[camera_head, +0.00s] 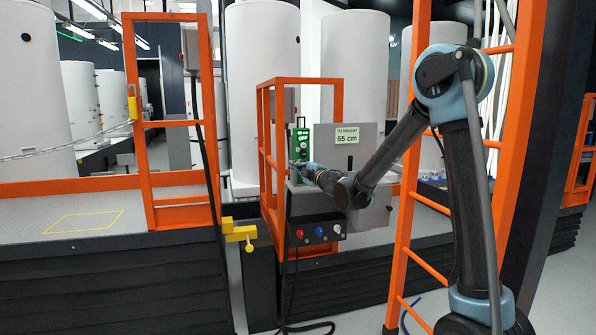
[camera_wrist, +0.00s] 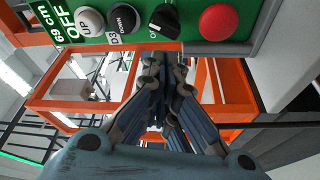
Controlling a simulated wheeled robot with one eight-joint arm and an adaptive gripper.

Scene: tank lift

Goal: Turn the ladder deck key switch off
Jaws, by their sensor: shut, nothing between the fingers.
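A green control panel (camera_wrist: 255,40) crosses the top of the wrist view. From left to right it carries a display reading "69 cm OFF", a white UP button (camera_wrist: 90,22), a black DOWN button (camera_wrist: 122,18), a black rotary switch (camera_wrist: 165,20) and a red button (camera_wrist: 216,21). A small label beside the black switch appears to read "ON". In the head view the green panel (camera_head: 301,133) stands on the orange-framed deck's box. My gripper (camera_wrist: 165,60) is shut and empty, its tips just below the black switch. It also shows in the head view (camera_head: 298,168), just below the panel.
A grey box (camera_head: 366,135) with a "65 cm" height sign stands right of the panel. Orange railings (camera_head: 261,140) and an orange ladder (camera_head: 408,215) flank my arm. White tanks (camera_head: 262,80) stand behind.

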